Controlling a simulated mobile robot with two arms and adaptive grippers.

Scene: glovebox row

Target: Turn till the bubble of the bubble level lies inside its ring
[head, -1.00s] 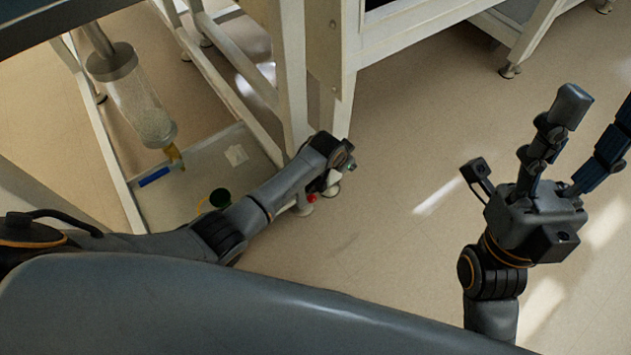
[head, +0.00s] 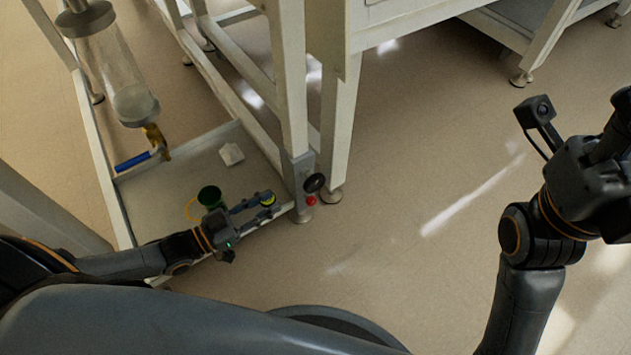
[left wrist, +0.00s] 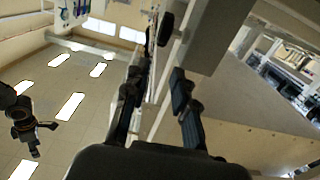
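The bubble level (head: 268,199) is a small round yellow-green disc with a dark rim, low by the front corner of the frame. Its bubble and ring are too small to read. A black round knob (head: 314,183) sits on the foot of the frame's leg; a black round part (left wrist: 165,28) shows in the left wrist view. My left gripper (head: 264,205) is open, its fingers spread beside the level and pointing toward the knob, apart from it. In the left wrist view its two fingers (left wrist: 160,82) are apart with nothing between them. My right gripper (head: 612,150) is cut off at the right edge.
A red part (head: 311,200) sits under the knob. The low shelf (head: 190,185) holds a green cup (head: 210,196) and a white block (head: 231,154). A clear cylinder (head: 118,75) with a blue-handled valve hangs at left. Floor to the right is clear.

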